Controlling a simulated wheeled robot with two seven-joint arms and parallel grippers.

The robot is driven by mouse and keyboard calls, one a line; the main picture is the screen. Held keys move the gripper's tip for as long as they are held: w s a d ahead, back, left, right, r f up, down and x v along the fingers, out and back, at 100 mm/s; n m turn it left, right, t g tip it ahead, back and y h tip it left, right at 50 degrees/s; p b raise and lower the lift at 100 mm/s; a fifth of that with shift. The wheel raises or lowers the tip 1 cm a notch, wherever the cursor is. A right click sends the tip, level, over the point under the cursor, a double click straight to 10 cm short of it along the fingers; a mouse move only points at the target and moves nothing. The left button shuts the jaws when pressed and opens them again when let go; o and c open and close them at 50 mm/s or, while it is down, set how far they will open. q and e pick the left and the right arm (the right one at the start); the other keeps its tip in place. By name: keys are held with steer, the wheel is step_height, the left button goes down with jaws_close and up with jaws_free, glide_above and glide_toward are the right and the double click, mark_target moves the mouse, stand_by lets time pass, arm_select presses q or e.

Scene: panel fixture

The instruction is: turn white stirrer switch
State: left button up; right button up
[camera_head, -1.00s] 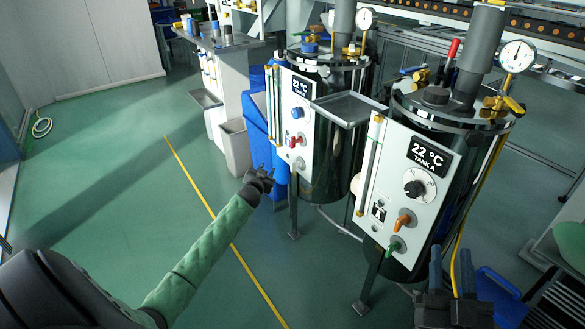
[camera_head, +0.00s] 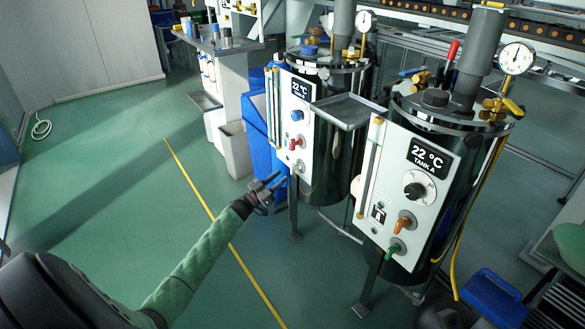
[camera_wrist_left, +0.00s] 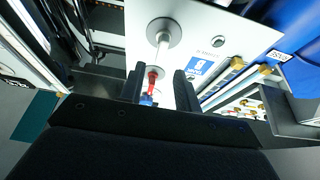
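The white stirrer switch (camera_head: 299,165) is low on the left tank's white panel (camera_head: 284,95), below a red-handled switch (camera_head: 294,143) and a blue knob (camera_head: 297,115). In the left wrist view the white switch (camera_wrist_left: 161,37) is a pale lever on a grey round base. My left gripper (camera_head: 276,182) is open and empty, just in front of and below the panel's lower end, apart from the switch. In the left wrist view its fingers (camera_wrist_left: 160,72) stand apart, with the red-handled switch (camera_wrist_left: 151,82) visible between them.
The right tank's panel (camera_head: 408,170), marked Tank A, has a black dial, an orange switch and a green switch. A blue bin (camera_head: 255,120) stands left of the left tank. A grey tray (camera_head: 347,110) juts out between the tanks.

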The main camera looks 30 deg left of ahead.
mark_target(291, 168)
arm_select(q)
steer(key=shift+b+x, duration=0.6)
steer(key=shift+x, duration=3.05)
jaws_close()
